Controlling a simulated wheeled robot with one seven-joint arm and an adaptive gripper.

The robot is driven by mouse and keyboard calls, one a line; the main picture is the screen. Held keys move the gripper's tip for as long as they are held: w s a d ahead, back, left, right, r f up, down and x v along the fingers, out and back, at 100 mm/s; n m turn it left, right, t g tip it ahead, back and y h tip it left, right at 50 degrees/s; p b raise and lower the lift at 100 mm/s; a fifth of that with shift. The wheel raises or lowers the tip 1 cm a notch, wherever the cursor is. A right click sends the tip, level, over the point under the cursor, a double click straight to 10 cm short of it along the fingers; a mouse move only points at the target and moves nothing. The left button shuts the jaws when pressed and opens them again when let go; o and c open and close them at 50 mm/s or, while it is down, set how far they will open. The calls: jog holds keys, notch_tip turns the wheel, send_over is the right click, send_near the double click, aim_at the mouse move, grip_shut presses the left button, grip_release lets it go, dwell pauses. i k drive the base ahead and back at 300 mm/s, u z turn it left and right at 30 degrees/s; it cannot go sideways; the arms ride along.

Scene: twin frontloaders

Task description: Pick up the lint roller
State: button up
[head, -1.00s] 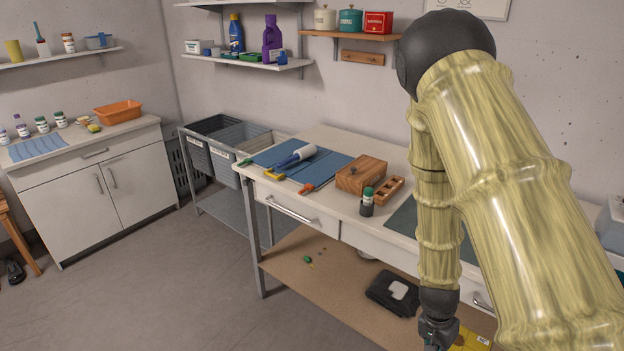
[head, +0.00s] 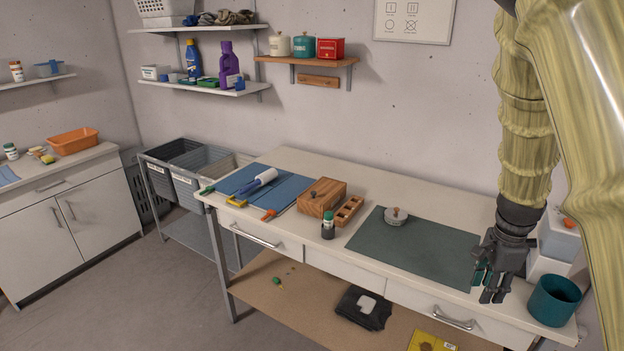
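The lint roller (head: 265,177), with a white roll and a blue handle, lies on a blue mat (head: 289,186) at the left part of the white worktable. My gripper (head: 491,289) hangs over the right part of the table, pointing down, far to the right of the lint roller. Its dark fingers look spread with nothing clearly between them, but they are small and partly overlap in this view.
Between them stand a wooden box (head: 321,197), a small wooden tray (head: 349,211), a green-capped bottle (head: 328,226) and a grey round lidded thing (head: 395,216) on a dark green mat (head: 420,248). A teal pot (head: 554,300) stands by my gripper. Screwdriver-like tools lie near the roller.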

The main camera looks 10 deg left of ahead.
aim_at(267, 177)
jog(key=i, duration=2.25)
jog(key=u, duration=1.9)
